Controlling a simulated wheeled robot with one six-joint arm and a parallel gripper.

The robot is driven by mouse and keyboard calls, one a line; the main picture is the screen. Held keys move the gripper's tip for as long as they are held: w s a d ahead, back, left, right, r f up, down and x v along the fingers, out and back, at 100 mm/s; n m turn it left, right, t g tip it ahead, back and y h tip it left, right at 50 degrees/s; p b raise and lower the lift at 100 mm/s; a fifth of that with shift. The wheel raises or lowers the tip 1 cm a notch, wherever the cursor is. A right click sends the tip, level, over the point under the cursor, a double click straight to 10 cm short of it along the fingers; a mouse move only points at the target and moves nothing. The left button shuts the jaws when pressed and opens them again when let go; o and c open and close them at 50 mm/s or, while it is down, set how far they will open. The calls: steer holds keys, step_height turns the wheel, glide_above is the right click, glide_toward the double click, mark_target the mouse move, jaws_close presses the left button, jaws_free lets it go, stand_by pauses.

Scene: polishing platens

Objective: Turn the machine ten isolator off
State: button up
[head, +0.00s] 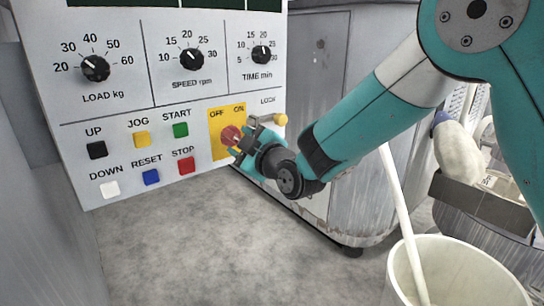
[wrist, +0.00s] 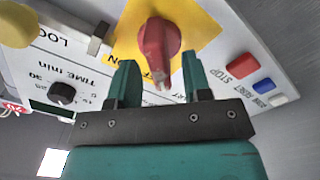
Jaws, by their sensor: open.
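The isolator is a red rotary handle (head: 231,135) on a yellow plate (head: 219,150) marked OFF and ON, on the panel's lower right. In the wrist view, the red handle (wrist: 157,42) stands out from the yellow plate (wrist: 205,22), its narrow end pointing toward the label side. I cannot tell which label it points at. My gripper (head: 243,140) is at the handle in the head view, hiding part of it. In the wrist view, my gripper (wrist: 158,68) is open, with one finger on each side of the handle's near end and visible gaps between.
A LOCK fitting with a yellow knob (head: 280,119) and a metal latch (wrist: 98,38) sits close beside the plate. The STOP button (head: 186,165) and other buttons lie left of the isolator. A white bucket (head: 455,275) stands at lower right.

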steer(key=b+v, duration=0.3)
steer(key=v, duration=1.2)
steer(key=shift+s+d+b, duration=0.15)
steer(key=shift+d+b, duration=0.05)
steer(key=shift+b, duration=0.1)
steer(key=s+d+r+m+g+h+p, duration=0.2)
steer(key=s+d+r+m+g+p, duration=0.1)
steer(key=s+g+p, duration=0.3)
steer(key=s+d+r+m+g+h+p, duration=0.2)
steer(key=s+r+m+g+p, duration=0.15)
steer(key=s, duration=0.45)
steer(key=s+d+r+m+g+h+p, duration=0.2)
steer(key=s+d+r+g+p, duration=0.1)
steer(key=s+r+g+p, duration=0.25)
step_height(320, 180, up, 35)
steer(key=s+p, duration=0.2)
steer(key=p, duration=3.5)
steer(key=shift+r+p, duration=0.2)
steer(key=shift+p, duration=0.2)
steer(key=shift+a+m, duration=0.1)
steer(key=shift+m, duration=0.15)
